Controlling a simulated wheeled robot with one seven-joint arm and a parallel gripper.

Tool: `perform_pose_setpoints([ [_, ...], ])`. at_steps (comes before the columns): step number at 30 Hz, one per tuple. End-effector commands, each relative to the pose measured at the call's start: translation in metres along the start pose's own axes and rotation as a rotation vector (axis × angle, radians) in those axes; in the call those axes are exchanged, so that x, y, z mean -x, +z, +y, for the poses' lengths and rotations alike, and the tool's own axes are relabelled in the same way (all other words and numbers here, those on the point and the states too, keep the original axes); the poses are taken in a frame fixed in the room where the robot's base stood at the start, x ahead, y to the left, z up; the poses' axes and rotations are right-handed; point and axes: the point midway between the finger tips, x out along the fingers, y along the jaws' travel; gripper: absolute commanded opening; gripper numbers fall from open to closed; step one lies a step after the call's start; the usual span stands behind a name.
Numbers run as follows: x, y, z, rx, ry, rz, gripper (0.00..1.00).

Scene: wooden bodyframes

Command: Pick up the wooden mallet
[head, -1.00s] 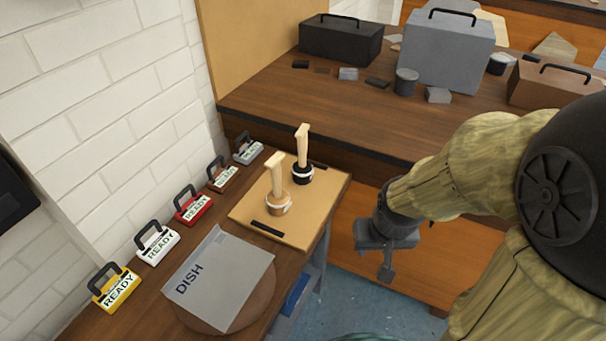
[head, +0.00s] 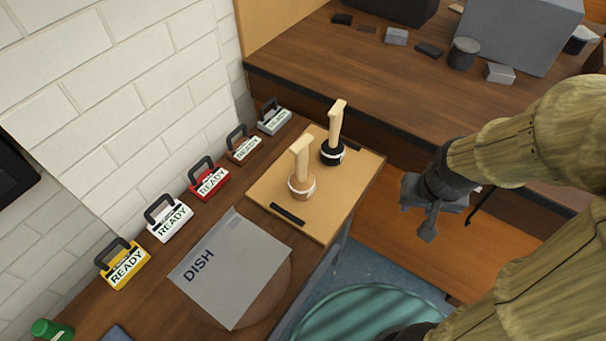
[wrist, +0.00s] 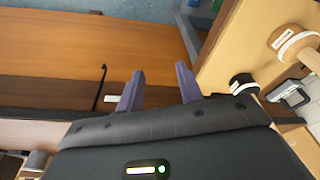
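The wooden mallet (head: 302,183) has a tan head with a pale band and stands head down, handle up, on a light wooden board (head: 268,184). A similar mallet with a black head (head: 332,152) stands just behind it, to the right. In the wrist view, the tan mallet (wrist: 293,43) and the black one (wrist: 241,85) show at the right side. My gripper (head: 428,228) is right of the board, apart from both mallets. Its two fingers (wrist: 160,88) are spread with nothing between them in the wrist view.
A grey DISH sheet (head: 230,265) lies on the side bench, left of the board. Several READY tags, including a red one (head: 210,180), line the white brick wall. A larger workbench (head: 400,100) with boxes and blocks stands behind.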

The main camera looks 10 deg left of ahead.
Motion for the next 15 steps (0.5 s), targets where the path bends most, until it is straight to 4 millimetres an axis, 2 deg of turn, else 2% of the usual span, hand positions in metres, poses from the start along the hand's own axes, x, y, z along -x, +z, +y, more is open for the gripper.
perform_pose_setpoints([
  [2,0.000,0.000,0.000,0.000,0.000,0.000,0.38],
  [3,0.000,0.000,0.000,0.000,0.000,0.000,0.46],
  [4,0.001,-0.001,-0.001,0.002,0.000,-0.001,0.50],
  [8,0.012,-0.010,-0.009,0.037,-0.004,-0.010,0.50],
  [11,0.029,-0.026,-0.024,0.098,-0.011,-0.030,0.50],
  [15,0.061,-0.055,-0.060,0.233,-0.025,-0.073,0.50],
])
